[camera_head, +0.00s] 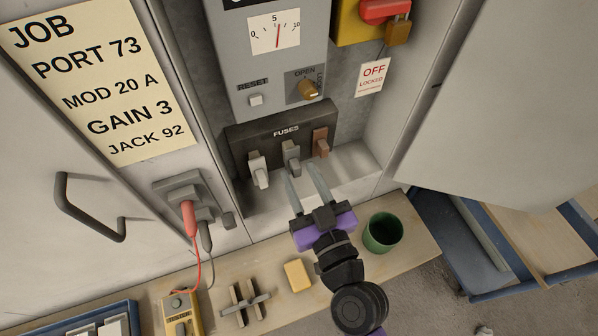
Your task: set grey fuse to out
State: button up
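The grey fuse (291,153) is the middle one of three in the dark block labelled FUSES (241,141). It appears seated in the block. A white fuse (257,169) is to its left and a brown fuse (320,142) to its right. My gripper (305,175) is open, its two fingers pointing up toward the fuse block. The fingertips are just below the grey fuse, one to each side of its lower end. No contact with the fuse can be made out, and the space between the fingers looks empty.
A panel with a gauge (274,32), reset button and brown knob (308,89) is above the block. A padlock (397,31) hangs at upper right. Plugs (188,214) with a red lead are at left. A green cup (382,233) and yellow block (297,275) sit on the shelf below.

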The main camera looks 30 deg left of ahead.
jog(key=b+v, duration=0.1)
jog(key=v, duration=0.5)
jog(key=shift+d+b, duration=0.2)
jog(key=shift+b, duration=0.15)
jog(key=shift+s, duration=0.15)
